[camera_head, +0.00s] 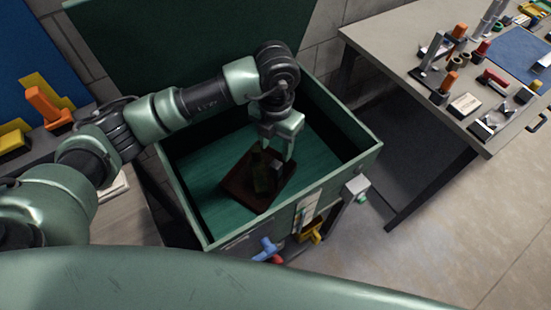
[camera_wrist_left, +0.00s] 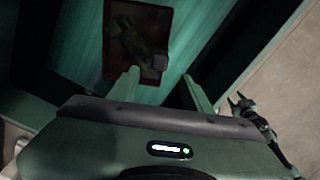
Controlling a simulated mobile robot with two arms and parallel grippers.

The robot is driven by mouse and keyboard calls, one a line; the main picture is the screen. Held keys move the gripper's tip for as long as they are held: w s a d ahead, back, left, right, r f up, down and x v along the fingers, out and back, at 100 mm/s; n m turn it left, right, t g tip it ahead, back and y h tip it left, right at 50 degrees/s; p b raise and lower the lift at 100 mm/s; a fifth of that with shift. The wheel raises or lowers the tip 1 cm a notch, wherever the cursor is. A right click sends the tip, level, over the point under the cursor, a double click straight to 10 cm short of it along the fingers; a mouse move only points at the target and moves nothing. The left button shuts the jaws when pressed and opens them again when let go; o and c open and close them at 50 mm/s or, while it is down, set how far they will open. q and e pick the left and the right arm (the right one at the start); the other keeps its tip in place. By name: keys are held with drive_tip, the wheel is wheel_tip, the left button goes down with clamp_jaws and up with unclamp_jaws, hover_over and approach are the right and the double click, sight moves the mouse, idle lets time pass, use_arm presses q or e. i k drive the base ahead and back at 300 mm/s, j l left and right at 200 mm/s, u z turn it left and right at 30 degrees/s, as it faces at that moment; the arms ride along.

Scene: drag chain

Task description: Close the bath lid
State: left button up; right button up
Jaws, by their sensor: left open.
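The bath is a green open-topped box (camera_head: 370,150) with a teal floor. Its lid (camera_head: 170,40) stands raised at the back edge, the upper part out of frame. A dark reddish-brown tray (camera_head: 238,192) lies inside, holding a shadowed part (camera_head: 262,178); the tray also shows in the left wrist view (camera_wrist_left: 113,60). My left gripper (camera_head: 279,150) reaches into the bath's opening, pointing down above the tray, its fingers apart and empty in the left wrist view (camera_wrist_left: 164,88). A dark jointed part at that view's right edge may be my right gripper; I cannot be sure.
A workbench (camera_head: 375,35) with tools and small parts stands at the right. A side table at the left carries an orange-and-yellow item (camera_head: 48,107). Blue and red valve handles (camera_head: 266,250) stick out from the bath's front. Floor is clear at the lower right.

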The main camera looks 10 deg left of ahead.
sight(145, 47)
drive_tip(key=k+l, duration=0.3)
drive_tip(key=l, duration=0.15)
drive_tip(key=k+l, duration=0.3)
drive_tip(key=l, duration=0.15)
